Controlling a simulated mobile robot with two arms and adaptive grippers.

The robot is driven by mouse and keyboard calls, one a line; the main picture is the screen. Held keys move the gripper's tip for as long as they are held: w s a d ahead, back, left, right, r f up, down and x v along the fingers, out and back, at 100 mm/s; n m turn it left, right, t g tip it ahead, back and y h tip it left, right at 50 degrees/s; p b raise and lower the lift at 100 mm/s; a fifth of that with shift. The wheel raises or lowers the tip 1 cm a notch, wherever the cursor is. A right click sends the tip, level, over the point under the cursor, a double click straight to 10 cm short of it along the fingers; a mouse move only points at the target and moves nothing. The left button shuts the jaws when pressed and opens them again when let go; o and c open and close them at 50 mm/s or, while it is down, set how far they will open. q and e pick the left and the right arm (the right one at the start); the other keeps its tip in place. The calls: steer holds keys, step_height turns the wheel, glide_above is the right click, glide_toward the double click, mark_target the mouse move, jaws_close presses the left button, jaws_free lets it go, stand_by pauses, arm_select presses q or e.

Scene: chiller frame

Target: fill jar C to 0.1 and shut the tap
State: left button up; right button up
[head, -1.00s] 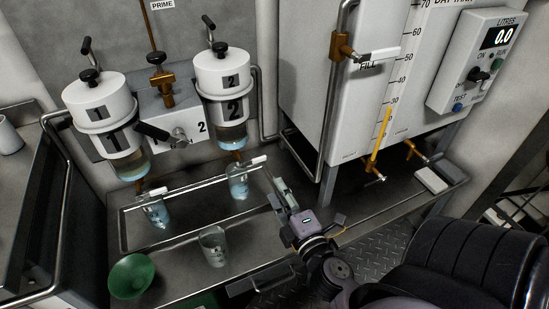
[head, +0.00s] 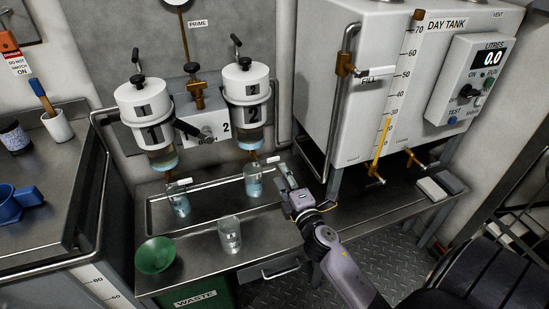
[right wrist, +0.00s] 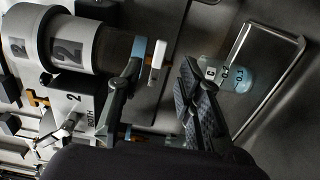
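Jar C (right wrist: 210,74), clear with printed marks, stands under filter 2 (head: 247,84); it also shows in the head view (head: 254,183). Its lower part looks bluish; I cannot read the level exactly. Filter 2's tap has a brass outlet and a white handle (right wrist: 158,56), pointing right in the head view (head: 273,160). My right gripper (right wrist: 158,72) is open, its fingertips on either side of the white handle in the wrist view, with no visible grip. In the head view, the right gripper (head: 284,174) is just right of jar C. My left gripper is not in view.
Another jar (head: 179,206) stands under filter 1 (head: 143,108). A clear jar (head: 230,236) and a green funnel (head: 155,255) stand in front on the steel bench. The day tank (head: 365,75) and its pipe are close on the right. A rail borders the tray.

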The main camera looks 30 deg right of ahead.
mark_target(275, 160)
steer(key=x, duration=0.8)
jaws_close()
stand_by(0.4)
